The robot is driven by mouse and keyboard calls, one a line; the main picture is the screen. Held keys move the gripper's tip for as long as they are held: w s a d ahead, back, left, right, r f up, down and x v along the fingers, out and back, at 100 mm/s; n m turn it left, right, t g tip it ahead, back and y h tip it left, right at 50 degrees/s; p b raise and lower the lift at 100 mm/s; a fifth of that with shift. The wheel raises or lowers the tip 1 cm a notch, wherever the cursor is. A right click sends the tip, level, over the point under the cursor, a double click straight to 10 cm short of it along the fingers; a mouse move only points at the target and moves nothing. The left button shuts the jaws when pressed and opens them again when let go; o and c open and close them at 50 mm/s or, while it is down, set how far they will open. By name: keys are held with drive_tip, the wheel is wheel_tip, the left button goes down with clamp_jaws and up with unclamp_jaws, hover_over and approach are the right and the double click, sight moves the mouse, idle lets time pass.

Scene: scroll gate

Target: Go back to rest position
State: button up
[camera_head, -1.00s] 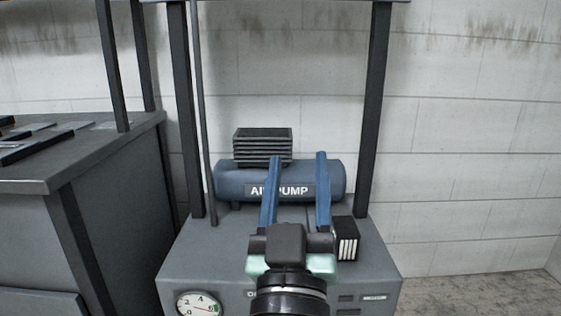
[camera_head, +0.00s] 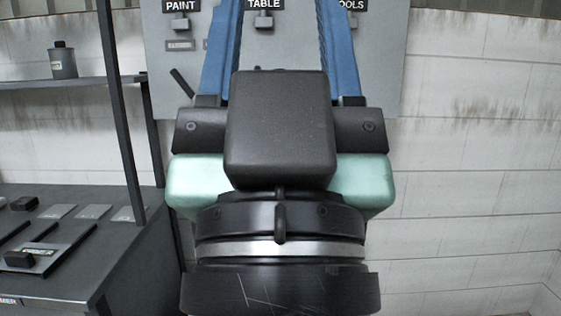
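My gripper (camera_head: 280,40) fills the middle of the head view, close to the camera and pointing up and away. Its two blue fingers stand wide apart, with nothing visible between them except the panel behind. The fingertips run out of the top of the picture. My wrist hides the lower middle of the view.
A grey panel (camera_head: 385,75) with small switches under labels such as PAINT and TABLE stands behind my gripper. At left is a grey workbench (camera_head: 75,270) with flat dark items, and a shelf (camera_head: 95,82) holding a dark bottle (camera_head: 62,60). The right side shows bare block wall.

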wheel_tip(320, 180, up, 17)
drive_tip(key=p, duration=1.4)
